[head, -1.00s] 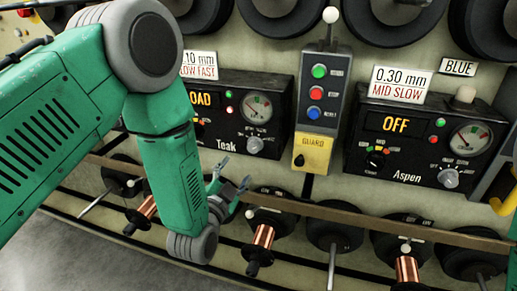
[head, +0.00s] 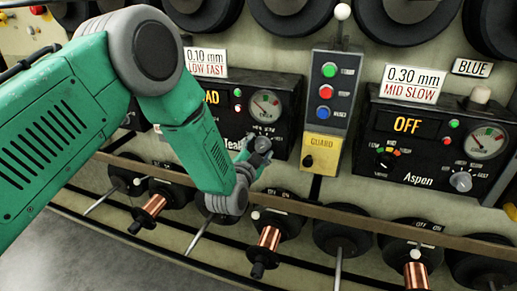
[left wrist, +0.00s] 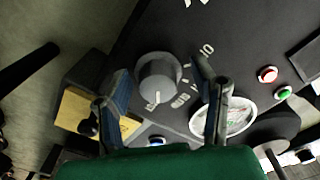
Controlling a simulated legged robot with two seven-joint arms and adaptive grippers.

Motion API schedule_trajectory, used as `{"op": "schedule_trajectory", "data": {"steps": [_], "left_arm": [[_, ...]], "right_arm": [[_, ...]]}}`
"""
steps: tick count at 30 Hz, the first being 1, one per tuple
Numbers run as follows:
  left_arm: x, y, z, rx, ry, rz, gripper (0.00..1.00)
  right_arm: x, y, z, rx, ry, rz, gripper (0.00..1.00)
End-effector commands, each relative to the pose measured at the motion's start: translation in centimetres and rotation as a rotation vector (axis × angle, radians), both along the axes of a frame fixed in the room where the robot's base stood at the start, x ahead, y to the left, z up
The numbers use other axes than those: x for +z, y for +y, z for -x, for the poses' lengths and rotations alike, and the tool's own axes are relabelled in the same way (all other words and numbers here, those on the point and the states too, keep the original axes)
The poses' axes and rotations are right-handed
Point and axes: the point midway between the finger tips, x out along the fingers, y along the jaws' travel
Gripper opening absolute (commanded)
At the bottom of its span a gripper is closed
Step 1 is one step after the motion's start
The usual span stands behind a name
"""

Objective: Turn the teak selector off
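The black Teak panel (head: 285,92) has a lit display reading "AD", its left part hidden by my arm. My left gripper (head: 258,148) is at the panel's lower edge, over its lower right knob. In the left wrist view, a grey round knob (left wrist: 158,76) with a pale pointer mark lies between the two separated fingers of the left gripper (left wrist: 160,88). The numeral 10 is printed beside it. I cannot tell whether the fingers touch it. Any knob at the panel's left is hidden by my arm. My right gripper is not in view.
A grey button box (head: 334,85) with a yellow guard section (head: 321,155) stands just right of the Teak panel. A rail (head: 330,215) and several spools run below. The Teak gauge (left wrist: 224,117) sits beside the right finger.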

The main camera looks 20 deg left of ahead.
Motion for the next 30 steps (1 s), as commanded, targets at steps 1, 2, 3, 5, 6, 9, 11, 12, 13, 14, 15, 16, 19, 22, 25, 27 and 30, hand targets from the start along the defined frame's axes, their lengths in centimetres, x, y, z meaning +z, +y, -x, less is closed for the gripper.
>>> {"op": "schedule_trajectory", "data": {"steps": [1,2,3,5,6,9,11,12,13,14,15,16,19,22,25,27,30], "left_arm": [[0.04,-0.17,0.01,-0.001,0.0,0.0,0.35],[0.05,-0.19,0.01,-0.001,0.0,-0.001,0.25],[0.05,-0.19,0.01,-0.001,0.0,-0.001,0.11],[0.03,-0.16,0.02,-0.003,0.0,0.0,0.04],[0.02,-0.15,0.01,-0.003,-0.001,0.001,0.04],[0.01,-0.17,0.03,-0.006,-0.001,0.004,0.04],[0.01,-0.22,0.04,-0.006,-0.001,0.009,0.04],[0.01,-0.23,0.04,-0.007,0.0,0.015,0.04],[0.01,-0.23,0.04,-0.007,0.0,0.021,0.04],[0.01,-0.23,0.04,-0.007,0.0,0.028,0.04],[0.01,-0.2,0.05,-0.006,0.001,0.039,0.04],[0.0,-0.18,0.05,-0.006,0.001,0.049,0.04],[-0.02,-0.16,0.05,-0.004,0.004,0.097,0.04],[-0.03,-0.11,0.05,-0.004,0.007,0.163,0.04],[-0.04,-0.06,0.06,-0.003,0.011,0.247,0.04],[-0.04,-0.09,0.06,-0.004,0.013,0.312,0.04],[-0.03,-0.04,0.06,-0.003,0.016,0.408,0.04]], "right_arm": [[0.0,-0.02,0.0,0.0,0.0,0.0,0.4],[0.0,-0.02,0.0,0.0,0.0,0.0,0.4],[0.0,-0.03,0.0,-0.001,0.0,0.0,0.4],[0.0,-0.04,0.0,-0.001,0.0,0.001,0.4],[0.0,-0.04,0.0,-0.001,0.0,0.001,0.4],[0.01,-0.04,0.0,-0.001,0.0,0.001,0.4],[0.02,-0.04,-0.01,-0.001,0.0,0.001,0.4],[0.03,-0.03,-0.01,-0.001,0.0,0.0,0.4],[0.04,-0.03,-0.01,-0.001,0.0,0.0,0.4],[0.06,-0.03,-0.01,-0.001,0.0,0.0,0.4],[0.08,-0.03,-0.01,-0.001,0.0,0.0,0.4],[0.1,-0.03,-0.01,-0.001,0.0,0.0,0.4],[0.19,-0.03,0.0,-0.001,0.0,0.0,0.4],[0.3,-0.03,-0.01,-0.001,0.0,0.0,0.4],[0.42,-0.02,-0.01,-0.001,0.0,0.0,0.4],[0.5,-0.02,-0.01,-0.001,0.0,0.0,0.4],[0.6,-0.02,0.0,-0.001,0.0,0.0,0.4]]}}
